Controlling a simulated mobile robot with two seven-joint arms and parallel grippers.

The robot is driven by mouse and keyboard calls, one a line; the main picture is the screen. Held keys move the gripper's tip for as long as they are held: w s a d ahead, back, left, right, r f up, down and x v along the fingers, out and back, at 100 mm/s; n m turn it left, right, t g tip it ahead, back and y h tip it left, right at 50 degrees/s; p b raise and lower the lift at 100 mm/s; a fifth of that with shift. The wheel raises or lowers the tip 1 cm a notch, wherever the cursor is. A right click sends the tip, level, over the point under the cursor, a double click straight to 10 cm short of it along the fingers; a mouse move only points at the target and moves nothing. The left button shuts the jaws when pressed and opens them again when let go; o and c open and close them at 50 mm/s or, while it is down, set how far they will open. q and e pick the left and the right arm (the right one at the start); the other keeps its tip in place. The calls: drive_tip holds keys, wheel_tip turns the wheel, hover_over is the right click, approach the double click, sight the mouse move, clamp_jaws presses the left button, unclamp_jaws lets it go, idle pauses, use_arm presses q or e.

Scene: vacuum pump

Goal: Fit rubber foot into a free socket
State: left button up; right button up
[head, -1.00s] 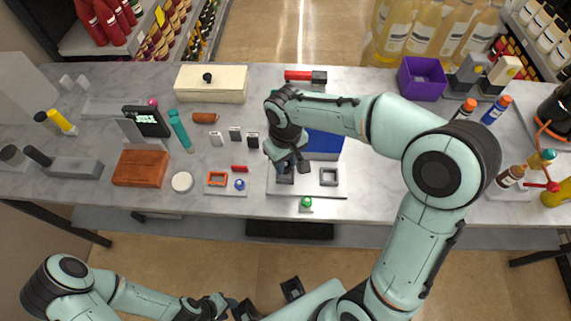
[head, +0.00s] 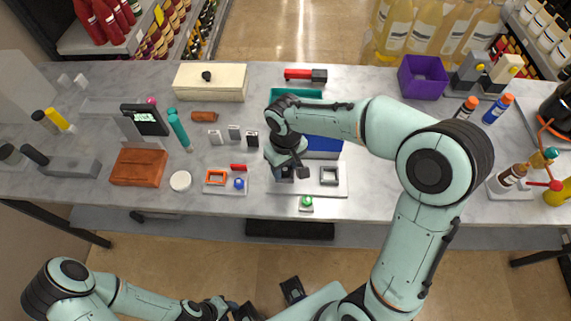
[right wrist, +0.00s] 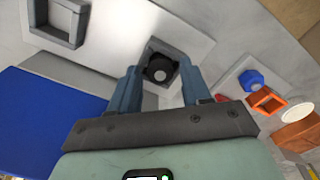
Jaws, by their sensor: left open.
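The rubber foot, a black round piece with a pale centre (right wrist: 160,73), shows between the fingers of my right gripper (right wrist: 161,80) in the right wrist view. It is at a grey square socket (right wrist: 157,49); I cannot tell how deep it sits or whether the fingers press on it. In the head view my right gripper (head: 288,168) points down over the left part of a pale plate (head: 308,187) and hides most of this socket. A second grey socket (head: 328,175) on the plate is empty and also shows in the wrist view (right wrist: 62,18). My left gripper (head: 226,307) is open, away from the table.
A blue bin (head: 324,148) stands just behind the plate. A small tray (head: 222,187) with an orange frame (head: 215,177) and a blue knob (head: 239,183) lies to the left. A green button (head: 306,202) is at the plate's front.

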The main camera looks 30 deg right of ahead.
sight(285, 170)
use_arm(q)
drive_tip(key=shift+r, duration=0.1)
use_arm(e)
drive_tip(key=shift+r, duration=0.15)
drive_tip(key=shift+r+p, duration=0.3)
drive_tip(key=shift+r, duration=0.05)
use_arm(q)
drive_tip(key=w+r+p, duration=0.1)
drive_tip(key=r, duration=0.1)
drive_tip(key=shift+w+r+p, duration=0.35)
drive_tip(key=shift+r+p, duration=0.05)
use_arm(e)
wheel_tip(285, 170, up, 12)
drive_tip(key=shift+r, duration=0.15)
